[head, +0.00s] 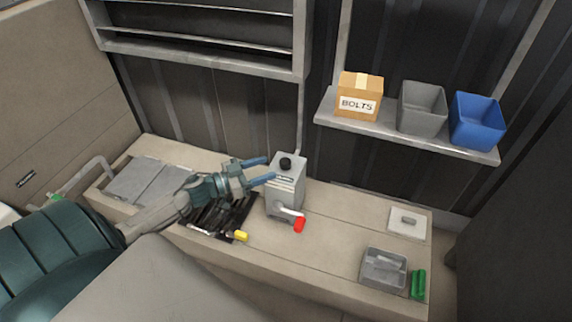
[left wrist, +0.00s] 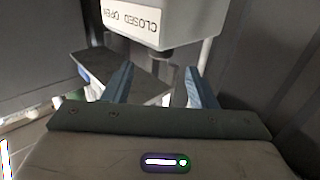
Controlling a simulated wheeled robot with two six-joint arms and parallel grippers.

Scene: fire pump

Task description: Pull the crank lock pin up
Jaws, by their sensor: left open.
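The pump is a light grey box (head: 287,190) on the bench, with a crank whose red handle (head: 299,224) hangs at its lower front. A black knob (head: 286,164) stands on its top; it may be the lock pin, though I cannot tell for sure. My left gripper (head: 266,169) is open and empty, its blue fingers just left of the box's top. In the left wrist view, which looks upside down, the box (left wrist: 170,14) bears a CLOSED OPEN label. The dark knob (left wrist: 182,55) shows just beyond the fingertips, nearer the right finger. My right gripper is out of view.
A black tool tray (head: 222,215) with a yellow-handled tool (head: 240,236) lies left of the pump. A grey bin (head: 384,268) and a green object (head: 418,284) sit at the bench's right. A shelf (head: 400,140) hangs behind.

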